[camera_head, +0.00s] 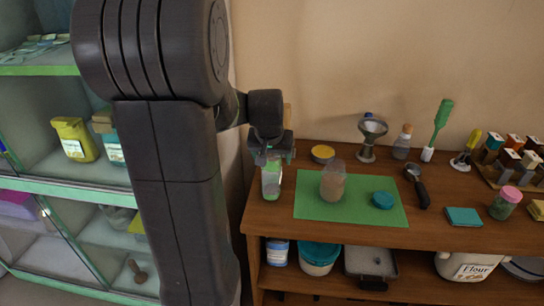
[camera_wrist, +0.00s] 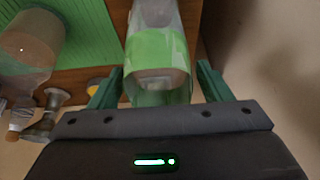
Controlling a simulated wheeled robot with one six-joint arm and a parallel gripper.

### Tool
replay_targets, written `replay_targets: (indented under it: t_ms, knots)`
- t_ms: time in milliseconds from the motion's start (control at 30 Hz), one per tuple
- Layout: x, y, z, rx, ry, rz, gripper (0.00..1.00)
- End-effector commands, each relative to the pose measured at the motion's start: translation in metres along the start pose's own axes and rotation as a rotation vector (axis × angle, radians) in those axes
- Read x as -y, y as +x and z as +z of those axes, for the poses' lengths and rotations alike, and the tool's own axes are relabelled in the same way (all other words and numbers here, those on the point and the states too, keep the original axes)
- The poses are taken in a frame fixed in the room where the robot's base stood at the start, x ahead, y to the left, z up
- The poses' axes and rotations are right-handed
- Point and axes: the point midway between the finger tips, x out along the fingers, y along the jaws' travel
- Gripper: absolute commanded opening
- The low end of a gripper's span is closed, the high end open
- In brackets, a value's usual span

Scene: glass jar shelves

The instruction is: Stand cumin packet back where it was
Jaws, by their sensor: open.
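A pale, see-through packet with green parts (camera_head: 271,181) stands upright on the wooden table, just left of the green mat. It looks like the cumin packet, but I cannot read a label. My gripper (camera_head: 271,154) is above and around its top. In the wrist view the packet (camera_wrist: 157,45) lies between the two green fingers of my gripper (camera_wrist: 158,72). The fingers are open, with a gap on each side of the packet. The packet's far end is cut off by the frame edge.
A glass jar with brown contents (camera_head: 332,183) and a teal lid (camera_head: 383,200) are on the green mat (camera_head: 310,211). A yellow-topped tin (camera_head: 322,153) and a metal funnel (camera_head: 370,135) stand behind. The green-edged glass shelves (camera_head: 80,188) are at left.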

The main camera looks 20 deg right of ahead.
Motion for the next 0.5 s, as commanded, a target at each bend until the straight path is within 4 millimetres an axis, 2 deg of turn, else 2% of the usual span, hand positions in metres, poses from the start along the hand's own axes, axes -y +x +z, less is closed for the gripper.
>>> replay_targets:
  t_ms: [500]
  knots:
    - [0.000,-0.015,-0.001,-0.001,0.000,0.000,0.72]
